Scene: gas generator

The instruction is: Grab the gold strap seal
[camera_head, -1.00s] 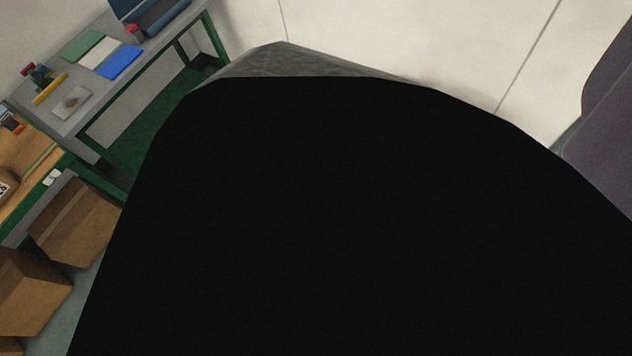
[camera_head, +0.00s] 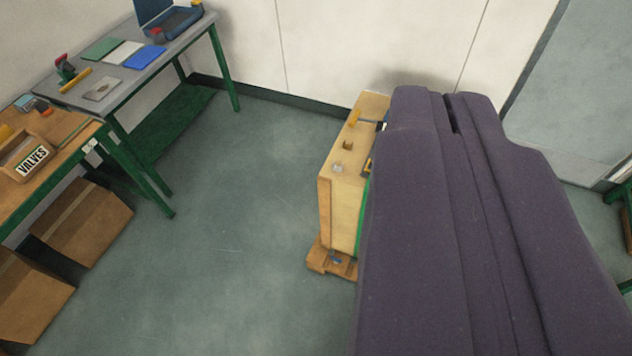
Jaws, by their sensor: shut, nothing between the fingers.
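My gripper (camera_head: 447,98) fills the right of the view as a large dark purple-grey shape. Its fingertips are at the top, together, with only a narrow slit between them and nothing held. It appears over the right part of a pale yellow box-shaped unit (camera_head: 340,205), hiding much of it. On the unit's top are a small yellow piece (camera_head: 354,117), a brown-gold fitting (camera_head: 347,146) and a small grey piece (camera_head: 337,168). I cannot tell which, if any, is the gold strap seal. No contact between gripper and unit can be made out.
The unit stands on a wooden pallet (camera_head: 318,260). Open green-grey floor (camera_head: 220,230) lies to its left. A grey table (camera_head: 150,60) and a wooden bench (camera_head: 70,140) with a VALVES bin (camera_head: 25,157) stand at left, above cardboard boxes (camera_head: 85,220). A pale wall (camera_head: 340,40) is behind.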

